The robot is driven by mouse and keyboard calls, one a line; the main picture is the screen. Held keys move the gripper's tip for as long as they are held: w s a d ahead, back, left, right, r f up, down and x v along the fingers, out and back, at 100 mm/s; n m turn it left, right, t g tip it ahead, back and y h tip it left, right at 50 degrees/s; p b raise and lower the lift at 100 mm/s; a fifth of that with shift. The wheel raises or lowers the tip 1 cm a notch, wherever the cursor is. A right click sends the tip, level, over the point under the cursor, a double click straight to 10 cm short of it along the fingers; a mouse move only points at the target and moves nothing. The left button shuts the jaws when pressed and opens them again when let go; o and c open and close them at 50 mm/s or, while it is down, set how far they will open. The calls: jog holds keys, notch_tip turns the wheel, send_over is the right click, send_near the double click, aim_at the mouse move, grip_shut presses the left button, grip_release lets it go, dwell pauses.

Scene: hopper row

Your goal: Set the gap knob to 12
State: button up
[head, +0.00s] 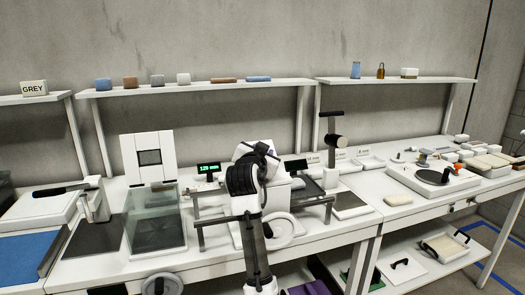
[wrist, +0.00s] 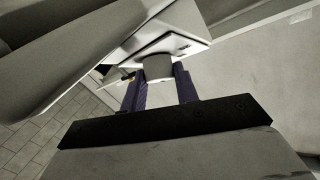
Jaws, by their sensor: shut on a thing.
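In the wrist view, my gripper (wrist: 160,78) has its two purple fingers on either side of a short pale grey round knob (wrist: 157,67), shut on it. The knob sticks out from the edge of a white machine body (wrist: 172,45). No scale or pointer on the knob can be read. In the head view, my arm stands in front of the white machine (head: 277,187) at the middle of the bench, and it hides the knob and my fingertips. A small display with green digits (head: 208,169) stands left of my arm, too small to read surely.
A clear-walled box (head: 155,228) stands left of my arm, and a pale handwheel (head: 283,231) is close on its right. A post with dark crossbars (head: 331,143) and a turntable-like device (head: 433,178) stand farther right. Shelves (head: 190,88) run along the wall behind.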

dwell(0.4)
jog(key=o, duration=1)
jog(key=s+a+b, duration=0.1)
jog(key=s, duration=0.3)
jog(key=s+r+b, duration=0.1)
jog(key=s, duration=0.4)
jog(key=s+a+b, duration=0.1)
jog(key=s, duration=0.3)
jog(key=shift+s+a+r+b, duration=0.2)
jog(key=shift+s+a+b, duration=0.1)
jog(key=shift+b, duration=0.1)
